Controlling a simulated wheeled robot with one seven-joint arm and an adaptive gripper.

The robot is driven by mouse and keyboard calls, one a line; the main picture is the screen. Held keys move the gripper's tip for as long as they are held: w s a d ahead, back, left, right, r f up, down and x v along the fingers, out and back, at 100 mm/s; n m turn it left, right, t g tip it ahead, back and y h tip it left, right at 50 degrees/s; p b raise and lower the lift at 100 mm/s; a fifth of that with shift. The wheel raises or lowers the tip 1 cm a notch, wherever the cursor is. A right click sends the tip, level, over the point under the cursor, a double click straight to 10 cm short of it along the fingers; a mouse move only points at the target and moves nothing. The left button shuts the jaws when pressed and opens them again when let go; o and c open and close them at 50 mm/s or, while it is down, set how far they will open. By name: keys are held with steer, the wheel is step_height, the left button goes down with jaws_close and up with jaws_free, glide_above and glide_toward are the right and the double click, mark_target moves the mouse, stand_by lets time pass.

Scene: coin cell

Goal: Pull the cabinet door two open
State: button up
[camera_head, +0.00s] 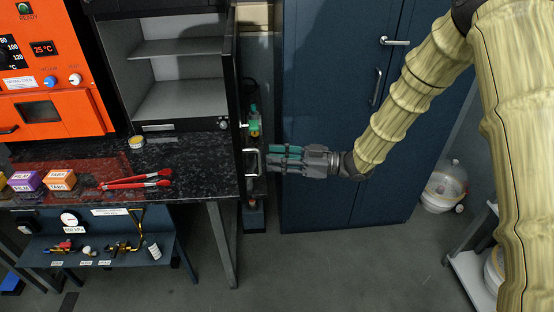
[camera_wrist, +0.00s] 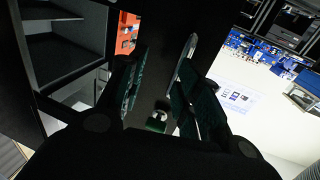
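The cabinet (camera_head: 180,60) at the back left has grey shelves and stands open to view. Its dark door (camera_head: 230,95) is seen nearly edge-on at the cabinet's right side, swung out towards me. A silver, bracket-shaped handle (camera_head: 252,161) shows low on the door's right face. My gripper (camera_head: 272,158) points left with its fingertips close beside the handle; I cannot tell whether they touch it. In the wrist view my gripper (camera_wrist: 162,75) has its two green-padded fingers apart, with dark surface between them. Nothing is clearly held.
A black speckled counter (camera_head: 190,180) lies below the cabinet, with red tongs (camera_head: 137,180) and small boxes (camera_head: 59,180). A tall blue cabinet (camera_head: 325,90) stands behind my gripper. Green-capped bottles (camera_head: 254,122) stand behind the door. Open floor (camera_head: 330,265) lies in front.

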steer(key=s+d, duration=0.2)
steer(key=d, duration=0.9)
steer(key=shift+d, duration=0.3)
step_height(320, 180, down, 14)
steer(key=s+a+m+t+h, duration=0.1)
steer(key=m+t+h, duration=0.4)
steer(key=m, duration=0.2)
steer(key=s+d+f+m+h, duration=0.2)
steer(key=s+f+m+h, duration=0.1)
steer(key=s+f, duration=0.3)
steer(key=s+d+f+m+h, duration=0.1)
steer(key=s+f+m+h, duration=0.15)
steer(key=f, duration=0.55)
steer(key=s+d+f+m+g+h, duration=0.1)
steer(key=s+d+f+g+h, duration=0.1)
steer(key=s, duration=0.8)
steer(key=s+d+f+m+g+h, duration=0.2)
steer(key=s+d+f+g+h, duration=0.1)
steer(key=s, duration=0.7)
steer(key=s+d+f+m+g+h, duration=0.1)
steer(key=s+d+f+g+h, duration=0.1)
steer(key=s+f, duration=0.3)
steer(key=s+d, duration=0.1)
steer(key=s, duration=0.3)
steer(key=shift+s+d+g, duration=0.3)
steer(key=shift+s+d, duration=0.05)
steer(key=shift+s, duration=0.05)
